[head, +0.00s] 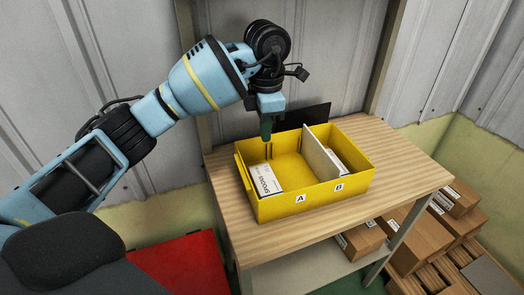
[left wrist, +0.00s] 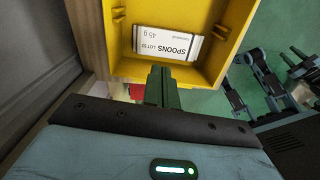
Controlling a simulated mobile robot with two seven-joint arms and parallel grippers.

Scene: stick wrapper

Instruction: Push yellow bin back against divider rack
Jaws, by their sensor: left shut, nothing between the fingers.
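The yellow bin (head: 275,210) stands upright on the wooden table. A pale divider splits it into compartment A on the left and compartment B on the right. The divider rack seems to be the black panel (head: 313,112) behind the bin; I cannot tell whether they touch. My left gripper (head: 266,131) is shut and empty, pointing down at the bin's back left wall. In the left wrist view, its closed fingers (left wrist: 160,82) overlap the bin's wall (left wrist: 205,75); contact is unclear. My right gripper is not in view.
White SPOONS packets (head: 264,179) lie in compartment A, and white packets (head: 336,161) in B. The table (head: 405,160) is bare right of the bin. Cardboard boxes (head: 418,240) stand below right. A corrugated wall (head: 330,45) is behind.

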